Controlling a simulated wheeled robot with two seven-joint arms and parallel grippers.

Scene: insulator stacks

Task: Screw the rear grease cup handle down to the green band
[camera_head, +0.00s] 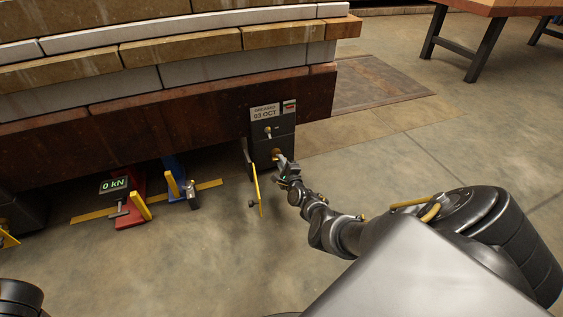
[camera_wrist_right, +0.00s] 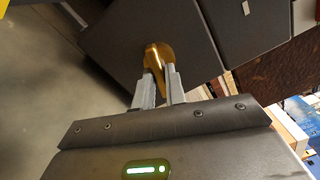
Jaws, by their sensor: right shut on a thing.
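The greaser box (camera_head: 270,133) is a dark case with a label reading "GREASER 03 OCT", fixed at the right end of the rusty beam. A brass grease cup handle (camera_wrist_right: 158,58) sticks out of its dark face in the right wrist view. My right gripper (camera_wrist_right: 160,76) is shut on this brass handle, with a grey finger on each side of it. In the head view my right gripper (camera_head: 284,165) reaches the lower part of the box. I cannot make out a green band in either view. My left gripper is not in view; only a piece of dark arm shows at the bottom left.
A yellow-edged open door panel (camera_head: 256,190) stands beside the box, left of my right gripper. A red jack (camera_head: 130,212) with a "0 kN" display (camera_head: 114,184) and a blue jack (camera_head: 175,170) stand under the beam (camera_head: 200,115).

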